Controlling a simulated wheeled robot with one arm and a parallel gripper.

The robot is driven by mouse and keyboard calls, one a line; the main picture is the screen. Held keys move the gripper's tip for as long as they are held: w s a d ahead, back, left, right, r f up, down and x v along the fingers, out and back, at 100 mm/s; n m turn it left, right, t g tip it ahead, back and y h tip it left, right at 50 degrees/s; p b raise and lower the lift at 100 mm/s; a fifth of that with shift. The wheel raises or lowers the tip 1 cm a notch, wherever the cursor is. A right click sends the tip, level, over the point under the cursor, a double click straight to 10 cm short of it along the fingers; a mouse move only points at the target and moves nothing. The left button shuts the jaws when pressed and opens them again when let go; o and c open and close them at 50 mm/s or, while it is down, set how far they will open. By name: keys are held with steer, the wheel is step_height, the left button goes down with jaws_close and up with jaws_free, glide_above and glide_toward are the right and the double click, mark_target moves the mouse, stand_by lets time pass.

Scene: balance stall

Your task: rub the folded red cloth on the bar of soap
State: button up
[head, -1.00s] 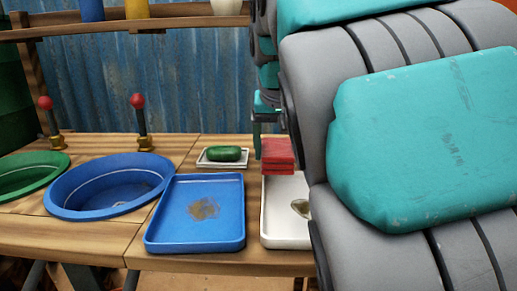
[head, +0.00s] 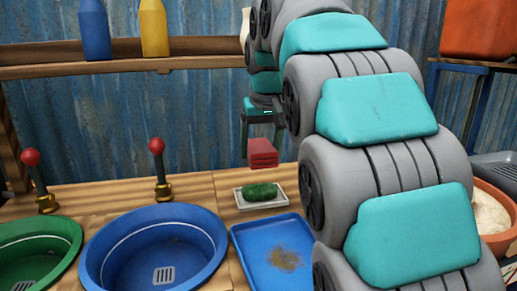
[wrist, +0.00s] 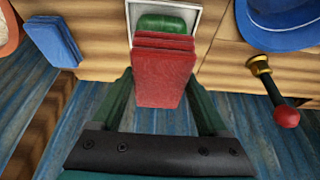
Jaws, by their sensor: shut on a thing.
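My gripper (head: 262,140) is shut on the folded red cloth (head: 263,154), which hangs below the fingers. In the wrist view the cloth (wrist: 163,75) sits between the two dark green fingers. The green bar of soap (head: 260,191) lies in a small white dish (head: 242,202) on the wooden counter. In the head view the cloth is just above the soap in the picture, with a gap between them. In the wrist view the cloth's end covers the near part of the soap (wrist: 166,22). I see no clear contact.
A blue tray (head: 250,238) with a brown stain lies in front of the dish. A blue basin (head: 130,250) and a green basin (head: 40,235) with red-knobbed taps (head: 157,146) stand at left. An orange bowl (head: 495,195) is at right.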

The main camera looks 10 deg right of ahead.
mark_target(259, 185)
steer(key=shift+s+f, duration=0.1)
steer(key=shift+f, duration=0.95)
steer(key=shift+f+b, duration=0.95)
steer(key=shift+f, duration=1)
steer(key=shift+f, duration=0.5)
steer(key=shift+r, duration=0.1)
steer(key=shift+r+p, duration=1)
steer(key=shift+r, duration=2.45)
